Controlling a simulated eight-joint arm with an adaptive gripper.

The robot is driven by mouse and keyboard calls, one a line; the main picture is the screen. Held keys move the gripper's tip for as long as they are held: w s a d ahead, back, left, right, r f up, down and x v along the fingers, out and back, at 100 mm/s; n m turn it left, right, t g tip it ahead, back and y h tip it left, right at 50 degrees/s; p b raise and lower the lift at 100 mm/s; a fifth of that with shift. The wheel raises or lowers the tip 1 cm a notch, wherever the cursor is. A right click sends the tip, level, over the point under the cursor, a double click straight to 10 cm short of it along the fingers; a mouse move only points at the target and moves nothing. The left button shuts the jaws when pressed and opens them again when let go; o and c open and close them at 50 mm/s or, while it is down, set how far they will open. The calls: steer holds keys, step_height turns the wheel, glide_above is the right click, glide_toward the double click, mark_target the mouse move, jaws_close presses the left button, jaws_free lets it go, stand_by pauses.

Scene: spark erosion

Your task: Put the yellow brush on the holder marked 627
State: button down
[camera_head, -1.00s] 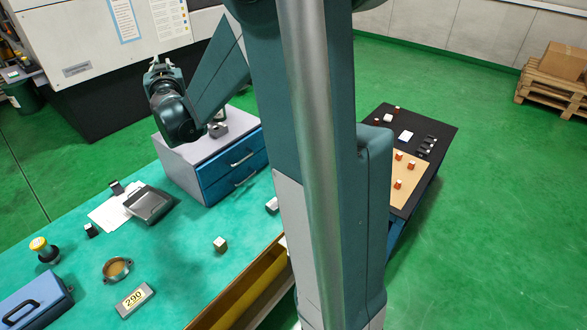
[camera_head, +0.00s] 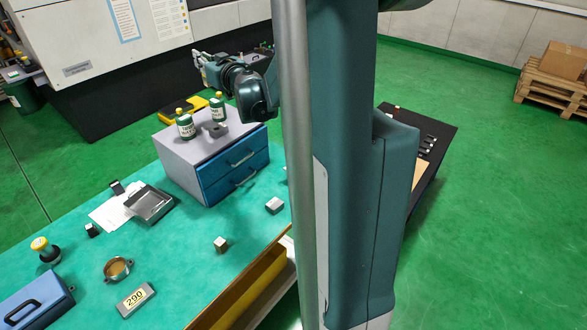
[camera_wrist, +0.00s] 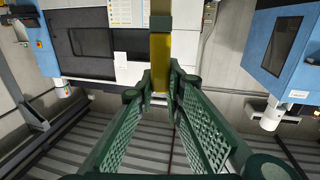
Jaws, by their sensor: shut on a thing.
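My gripper (camera_wrist: 160,85) has its green fingers closed on a long yellow piece, which looks like the yellow brush (camera_wrist: 160,55), in the wrist view. A darker olive band crosses the piece near the top of that view. In the head view my gripper (camera_head: 202,62) is raised behind the blue drawer unit and points left, clear of the bench. The brush is too small to make out there. I read no marking 627 in any view. A grey block marked 290 (camera_head: 135,299) lies at the bench's front.
Two green bottles (camera_head: 185,125) (camera_head: 217,107) with yellow caps stand on the drawer unit (camera_head: 205,160). A grey open-lidded box (camera_head: 150,204), a round brown dish (camera_head: 117,269) and a blue case (camera_head: 35,303) are on the green bench. A dark table (camera_head: 436,150) stands at right, partly behind my arm.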

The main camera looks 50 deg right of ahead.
steer(key=s+d+n+y, duration=0.2)
steer(key=s+d+y, duration=0.1)
steer(key=s, duration=0.8)
steer(key=s+d+n+g+y+p, duration=0.1)
steer(key=s+d+n+y, duration=0.2)
steer(key=s, duration=0.8)
steer(key=s+d+n+y, duration=0.1)
steer(key=s+d+y, duration=0.25)
steer(key=s, duration=0.75)
step_height(320, 180, down, 18)
steer(key=shift+s+a+n, duration=0.25)
steer(key=shift+a+n, duration=0.05)
steer(key=shift+a, duration=0.15)
steer(key=shift+f+y, duration=0.1)
steer(key=shift+y, duration=0.15)
step_height(320, 180, down, 6)
steer(key=b, duration=0.1)
steer(key=shift+b, duration=0.3)
steer(key=shift+f, duration=0.2)
steer(key=shift+f+b, duration=0.5)
steer(key=shift+f, duration=1.3)
steer(key=shift+f, duration=0.15)
